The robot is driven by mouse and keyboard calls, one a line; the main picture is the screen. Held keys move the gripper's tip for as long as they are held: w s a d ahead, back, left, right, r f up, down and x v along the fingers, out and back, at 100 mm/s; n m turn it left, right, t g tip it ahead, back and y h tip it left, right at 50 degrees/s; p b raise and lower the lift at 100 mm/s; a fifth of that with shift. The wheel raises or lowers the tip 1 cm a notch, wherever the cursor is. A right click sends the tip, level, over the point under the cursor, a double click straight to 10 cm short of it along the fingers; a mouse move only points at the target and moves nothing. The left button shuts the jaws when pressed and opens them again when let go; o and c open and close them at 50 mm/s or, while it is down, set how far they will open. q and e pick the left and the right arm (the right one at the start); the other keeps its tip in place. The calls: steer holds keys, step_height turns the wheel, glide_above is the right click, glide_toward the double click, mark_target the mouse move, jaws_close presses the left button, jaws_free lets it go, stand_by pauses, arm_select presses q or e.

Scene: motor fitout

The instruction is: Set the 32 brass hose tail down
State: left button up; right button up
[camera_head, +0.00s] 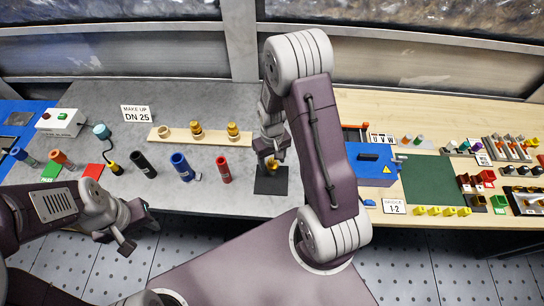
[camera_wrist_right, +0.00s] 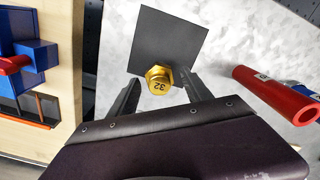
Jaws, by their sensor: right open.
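The 32 brass hose tail (camera_wrist_right: 158,78) stands on a dark square mat (camera_wrist_right: 168,38) in the right wrist view, its hex top marked 32. In the head view it shows as a small gold shape (camera_head: 271,164) under my right gripper (camera_head: 268,150), over the same mat (camera_head: 270,185). My right gripper (camera_wrist_right: 160,90) is open, with one finger on each side of the hose tail and a visible gap to them. My left gripper (camera_head: 128,228) hangs over the front edge of the bench at left; its jaw opening is not clear.
A red hose (camera_head: 224,169), a blue hose (camera_head: 182,166) and a black hose (camera_head: 143,164) stand left of the mat. A wooden strip (camera_head: 215,137) with brass fittings lies behind. A blue box (camera_head: 371,164) stands close on the right.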

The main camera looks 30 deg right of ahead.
step_height(320, 180, up, 12)
steer(key=s+a+t, duration=0.1)
steer(key=s+a, duration=0.4)
steer(key=s, duration=0.4)
steer(key=shift+f, duration=0.3)
